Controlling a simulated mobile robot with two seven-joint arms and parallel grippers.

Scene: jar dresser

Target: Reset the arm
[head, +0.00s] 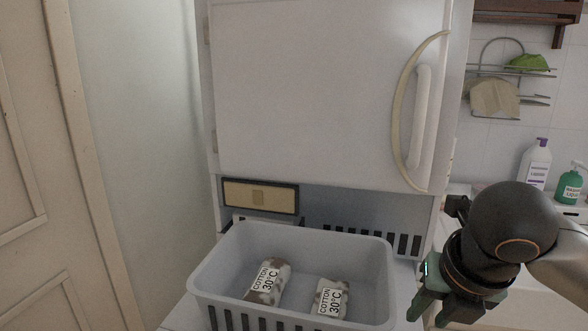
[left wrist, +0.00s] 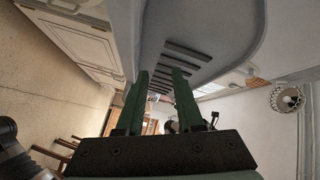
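My right gripper (head: 440,305) is at the lower right of the head view, dark with green fingers pointing down, to the right of the grey basket (head: 305,240). The angle hides whether its fingers are apart. My left gripper (left wrist: 160,75) shows only in the left wrist view. Its two green fingers are apart with nothing visibly held between them. A grey slotted surface (left wrist: 215,35) shows above and behind these fingers; it looks like the basket.
Two bundles labelled cotton, one on the left (head: 267,282) and one on the right (head: 331,298), lie in the basket. A white cabinet (head: 310,90) with a curved handle stands behind. A white bottle (head: 535,165) and a green bottle (head: 569,187) stand at the right.

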